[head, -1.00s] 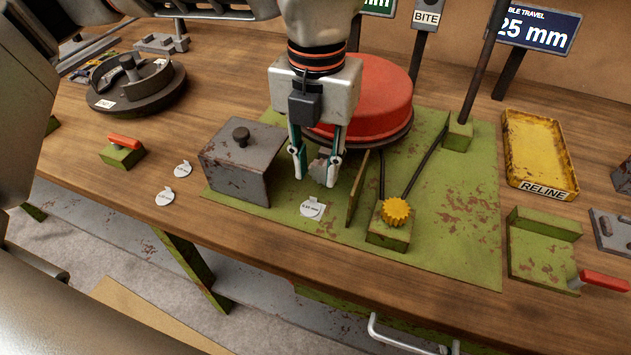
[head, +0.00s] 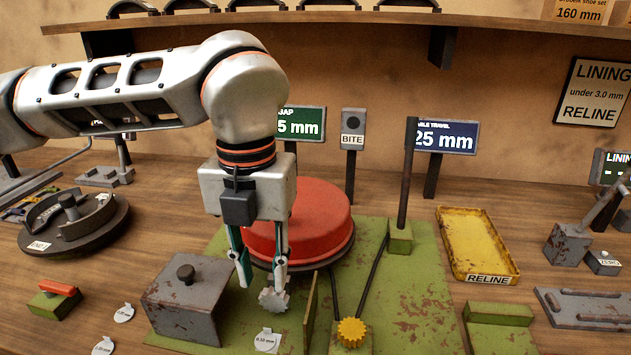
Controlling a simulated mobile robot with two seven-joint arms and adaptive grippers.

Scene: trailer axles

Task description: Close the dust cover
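My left gripper (head: 262,284) hangs pointing down over the green baseplate (head: 400,295), in front of the red drum (head: 318,215). Its two fingers are apart. A small grey toothed wheel (head: 274,300) sits just below the right fingertip; I cannot tell if they touch. A grey, rust-spotted cover with a dark knob (head: 190,300) stands just left of the fingers, apart from them; it may be the dust cover. A thin upright green plate (head: 310,312) stands right of the wheel. My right gripper is not in view.
A yellow star knob (head: 351,332) and dark rods are right of the plate. A dark upright lever (head: 407,180) rises behind. A yellow tray (head: 477,245) lies right; a round brake assembly (head: 75,222) lies left. The baseplate's right part is clear.

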